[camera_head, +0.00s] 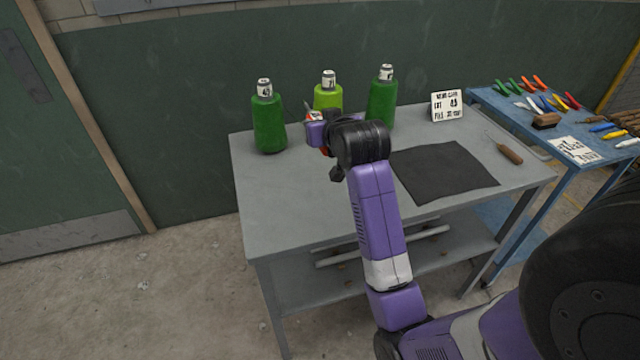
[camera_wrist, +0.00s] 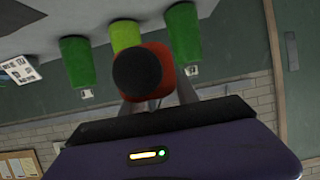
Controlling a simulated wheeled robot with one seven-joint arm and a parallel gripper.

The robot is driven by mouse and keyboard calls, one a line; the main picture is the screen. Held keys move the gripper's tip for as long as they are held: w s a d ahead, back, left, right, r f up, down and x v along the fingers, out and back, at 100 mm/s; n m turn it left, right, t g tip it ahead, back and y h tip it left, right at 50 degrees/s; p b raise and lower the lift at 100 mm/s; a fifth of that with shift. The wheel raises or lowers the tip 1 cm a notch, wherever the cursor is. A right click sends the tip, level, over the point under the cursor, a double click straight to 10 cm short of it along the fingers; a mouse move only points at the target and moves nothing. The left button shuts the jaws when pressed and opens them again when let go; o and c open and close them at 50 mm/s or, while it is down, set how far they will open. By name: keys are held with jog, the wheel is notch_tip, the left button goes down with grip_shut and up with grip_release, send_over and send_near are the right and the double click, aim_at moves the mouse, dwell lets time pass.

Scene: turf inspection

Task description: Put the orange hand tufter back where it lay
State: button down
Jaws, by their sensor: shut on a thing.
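My gripper (camera_wrist: 155,100) is shut on the orange hand tufter (camera_wrist: 163,62), which shows in the wrist view as an orange body with a round black end facing the camera. In the head view my gripper (camera_head: 318,128) is above the back part of the grey table (camera_head: 275,205), in front of the lime cone. My wrist hides most of the tufter there. I cannot tell the tufter's full shape.
Two dark green yarn cones (camera_head: 268,122) (camera_head: 382,100) and a lime one (camera_head: 328,96) stand along the table's back. A dark mat (camera_head: 445,172), a sign card (camera_head: 446,105) and a wooden-handled tool (camera_head: 510,153) are right. A blue tool table (camera_head: 490,97) adjoins. The table's front left is clear.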

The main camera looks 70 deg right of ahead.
aim_at(320, 191)
notch_tip(320, 191, down, 18)
jog(key=shift+f, duration=0.2)
dwell(0.4)
jog(key=shift+f, duration=0.15)
jog(key=c, duration=0.9)
grip_release()
